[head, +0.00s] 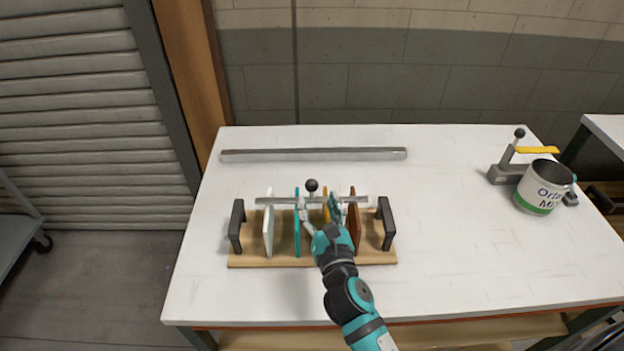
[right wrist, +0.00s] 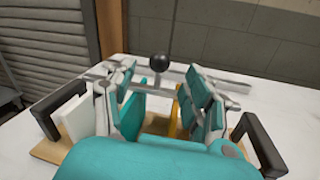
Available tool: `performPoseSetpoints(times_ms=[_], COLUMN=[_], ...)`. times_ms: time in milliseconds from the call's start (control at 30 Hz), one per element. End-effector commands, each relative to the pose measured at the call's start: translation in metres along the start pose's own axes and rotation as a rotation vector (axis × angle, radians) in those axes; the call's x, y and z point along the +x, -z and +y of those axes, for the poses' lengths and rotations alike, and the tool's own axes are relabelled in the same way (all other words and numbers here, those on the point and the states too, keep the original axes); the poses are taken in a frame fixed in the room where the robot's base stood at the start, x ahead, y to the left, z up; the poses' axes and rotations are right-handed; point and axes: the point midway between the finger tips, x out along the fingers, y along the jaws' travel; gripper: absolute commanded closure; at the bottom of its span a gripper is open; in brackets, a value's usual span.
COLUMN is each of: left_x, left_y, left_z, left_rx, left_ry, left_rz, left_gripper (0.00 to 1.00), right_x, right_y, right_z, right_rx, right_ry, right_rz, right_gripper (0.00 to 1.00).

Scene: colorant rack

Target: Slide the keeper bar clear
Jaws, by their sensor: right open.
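The keeper bar (head: 275,200) is a thin grey bar lying across the top of the colorant rack (head: 240,262), along its far side. Its black ball knob (head: 312,185) stands near the bar's middle and also shows in the right wrist view (right wrist: 160,62). My right gripper (head: 320,210) is over the rack, its open fingers on either side of the knob's line. In the right wrist view the gripper (right wrist: 161,88) has nothing visibly held, and the knob appears between and beyond the fingertips. Contact with the bar cannot be told. My left gripper is not in view.
The rack holds upright white (head: 268,232), teal (head: 297,225), yellow (head: 326,208) and brown (head: 354,220) plates between black end handles (head: 237,226). A long grey bar (head: 313,154) lies behind it. A clamp device (head: 503,172) and white pot (head: 540,192) stand right. Table (head: 450,240) between is clear.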

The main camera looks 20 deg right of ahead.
Motion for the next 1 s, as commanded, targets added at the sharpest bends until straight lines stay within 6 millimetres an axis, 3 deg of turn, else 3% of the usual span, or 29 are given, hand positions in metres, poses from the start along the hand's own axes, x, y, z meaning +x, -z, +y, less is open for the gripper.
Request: performPoseSetpoints(times_ms=[100, 300, 733, 1000], left_x=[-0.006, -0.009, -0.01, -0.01], left_y=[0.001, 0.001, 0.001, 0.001], left_z=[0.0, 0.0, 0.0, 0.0], left_rx=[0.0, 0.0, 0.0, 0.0], left_ry=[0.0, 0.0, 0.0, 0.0], left_rz=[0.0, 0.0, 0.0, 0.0], left_gripper=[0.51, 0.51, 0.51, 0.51], right_x=[0.026, 0.054, 0.066, 0.066], right_y=[-0.002, -0.001, 0.0, 0.0], right_z=[0.0, 0.0, 0.0, 0.0], right_rx=[0.001, 0.002, 0.003, 0.002], right_ry=[0.001, 0.001, 0.0, 0.0], right_rz=[-0.002, 0.0, 0.0, 0.0], right_gripper=[0.47, 0.47, 0.47, 0.8])
